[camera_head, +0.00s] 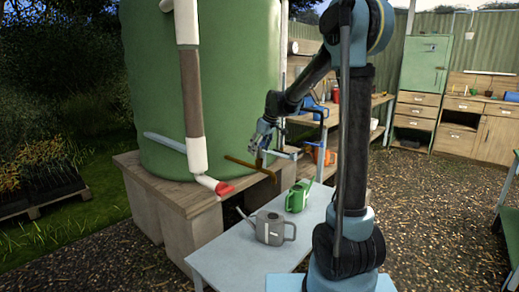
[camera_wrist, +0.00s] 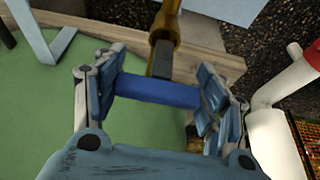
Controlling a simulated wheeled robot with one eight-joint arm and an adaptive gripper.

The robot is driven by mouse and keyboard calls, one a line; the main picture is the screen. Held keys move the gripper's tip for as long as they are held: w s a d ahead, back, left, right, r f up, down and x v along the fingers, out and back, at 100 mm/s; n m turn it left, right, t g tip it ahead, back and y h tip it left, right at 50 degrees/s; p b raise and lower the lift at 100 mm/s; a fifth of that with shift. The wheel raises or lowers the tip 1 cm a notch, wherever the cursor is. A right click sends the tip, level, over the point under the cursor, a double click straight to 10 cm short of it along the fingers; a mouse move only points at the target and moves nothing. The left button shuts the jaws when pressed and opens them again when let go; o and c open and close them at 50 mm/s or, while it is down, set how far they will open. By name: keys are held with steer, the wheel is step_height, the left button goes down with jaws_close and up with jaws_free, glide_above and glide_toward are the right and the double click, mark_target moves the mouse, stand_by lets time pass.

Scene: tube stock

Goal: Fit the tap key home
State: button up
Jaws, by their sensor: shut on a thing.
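My gripper (camera_head: 262,142) is at the front of the green tank, just above the brass tap (camera_head: 250,167) that juts out from it. In the wrist view my gripper (camera_wrist: 160,88) is shut on a blue bar, which looks like the tap key (camera_wrist: 158,92), held crosswise between the fingers. A dark square piece (camera_wrist: 161,60) lies between the blue bar and the brass tap (camera_wrist: 166,22); I cannot tell whether it belongs to the key or the tap. How deep the key sits on the tap is hidden.
The green tank (camera_head: 215,75) stands on a wood-topped block base (camera_head: 180,200). A white pipe with a red end (camera_head: 224,188) is left of the tap. A pale table (camera_head: 232,262) below holds a grey watering can (camera_head: 270,229) and a green one (camera_head: 298,197).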

steer(key=shift+f, duration=1.4)
stand_by(0.9)
stand_by(0.5)
steer(key=o, duration=1.2)
steer(key=v, duration=1.2)
steer(key=shift+w, duration=0.1)
